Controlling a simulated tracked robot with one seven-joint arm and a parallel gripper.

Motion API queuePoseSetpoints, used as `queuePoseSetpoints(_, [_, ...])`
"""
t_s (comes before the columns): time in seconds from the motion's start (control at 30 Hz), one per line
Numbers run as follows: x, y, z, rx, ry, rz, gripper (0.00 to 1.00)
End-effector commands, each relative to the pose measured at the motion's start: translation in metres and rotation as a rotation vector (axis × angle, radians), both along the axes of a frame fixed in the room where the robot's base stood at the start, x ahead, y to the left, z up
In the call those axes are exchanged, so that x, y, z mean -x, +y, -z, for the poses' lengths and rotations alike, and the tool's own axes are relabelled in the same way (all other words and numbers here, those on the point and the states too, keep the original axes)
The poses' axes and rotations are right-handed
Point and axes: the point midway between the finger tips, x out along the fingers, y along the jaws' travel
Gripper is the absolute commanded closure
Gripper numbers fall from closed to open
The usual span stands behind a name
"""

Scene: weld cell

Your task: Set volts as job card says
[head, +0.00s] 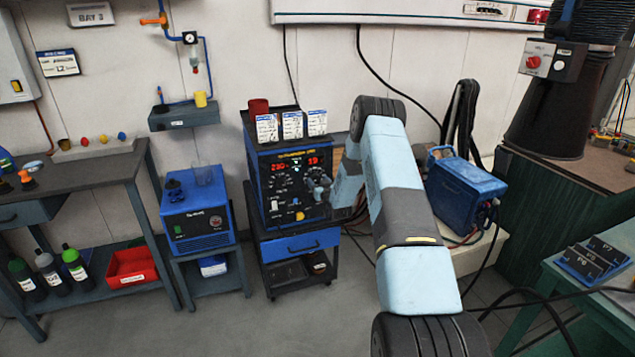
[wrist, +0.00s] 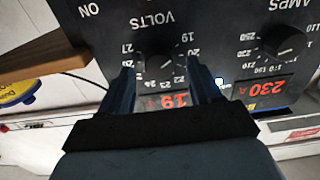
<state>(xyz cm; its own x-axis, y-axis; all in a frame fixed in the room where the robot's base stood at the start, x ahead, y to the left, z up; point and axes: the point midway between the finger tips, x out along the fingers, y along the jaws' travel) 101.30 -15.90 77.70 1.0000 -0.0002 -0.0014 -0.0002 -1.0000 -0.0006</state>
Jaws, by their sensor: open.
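The blue welder (head: 291,178) stands on a cart, its black panel facing me. In the upside-down wrist view, the volts knob (wrist: 158,66) sits between the two fingers of my gripper (wrist: 160,82), under the VOLTS lettering. The fingers are open, one on each side of the knob; I cannot tell whether they touch it.
The amps knob (wrist: 284,42) and amps display (wrist: 258,87), reading 230, are beside my gripper. A brown handle-like bar (wrist: 40,58) is close by in the wrist view. A red cup (head: 258,106) stands on the welder. A blue case (head: 466,190) is to the right.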

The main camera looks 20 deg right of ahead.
Motion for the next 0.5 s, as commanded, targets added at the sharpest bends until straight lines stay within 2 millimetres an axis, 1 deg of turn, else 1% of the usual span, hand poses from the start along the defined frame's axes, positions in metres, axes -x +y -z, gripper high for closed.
queuePoseSetpoints(0.1, [-0.0096,0.0002,-0.0004,0.0,-0.001,0.0,0.37])
queuePoseSetpoints(0.2, [-0.0136,0.0001,-0.0007,0.001,-0.001,0.0,0.37])
queuePoseSetpoints(0.5, [-0.0146,0.0002,-0.0006,0.0,0.0,0.0,0.38])
